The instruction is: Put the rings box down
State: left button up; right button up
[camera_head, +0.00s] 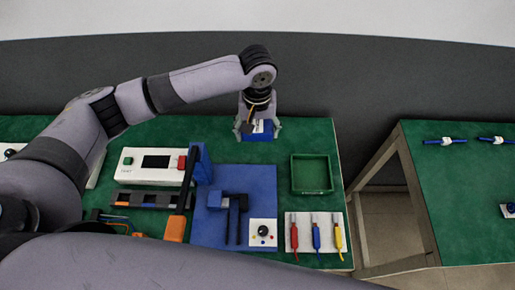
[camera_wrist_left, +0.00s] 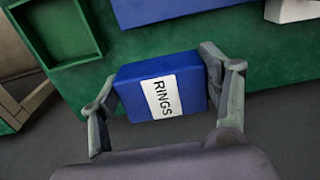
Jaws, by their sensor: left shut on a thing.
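The rings box (camera_wrist_left: 145,84) is blue with a white label reading RINGS. My left gripper (camera_wrist_left: 165,90) is shut on it, one finger at each side, in the left wrist view. In the head view the box (camera_head: 262,136) shows between the fingers of my left gripper (camera_head: 258,128), near the far edge of the green table (camera_head: 264,163). I cannot tell whether the box touches the table. My right gripper is not in view.
An open green tray (camera_head: 311,188) stands nearer, to the right of the box. A blue base plate (camera_head: 210,222), a white device (camera_head: 150,180) and a white card with coloured tools (camera_head: 292,218) take up the front. A second green table (camera_head: 460,190) is at the right.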

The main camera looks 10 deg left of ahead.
pick_arm(q)
send_over(258, 157)
notch_tip(258, 157, down, 5)
notch_tip(258, 157, down, 2)
jog(key=shift+f, duration=0.25)
notch_tip(258, 157, down, 4)
jog(key=shift+a+r+p, duration=0.1)
jog(key=shift+r+p, duration=0.15)
jog(key=shift+p, duration=0.15)
jog(key=shift+f, duration=0.3)
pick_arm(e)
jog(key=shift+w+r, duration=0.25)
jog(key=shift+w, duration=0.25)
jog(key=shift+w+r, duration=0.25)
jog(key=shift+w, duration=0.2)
pick_arm(q)
jog(key=shift+f, duration=0.15)
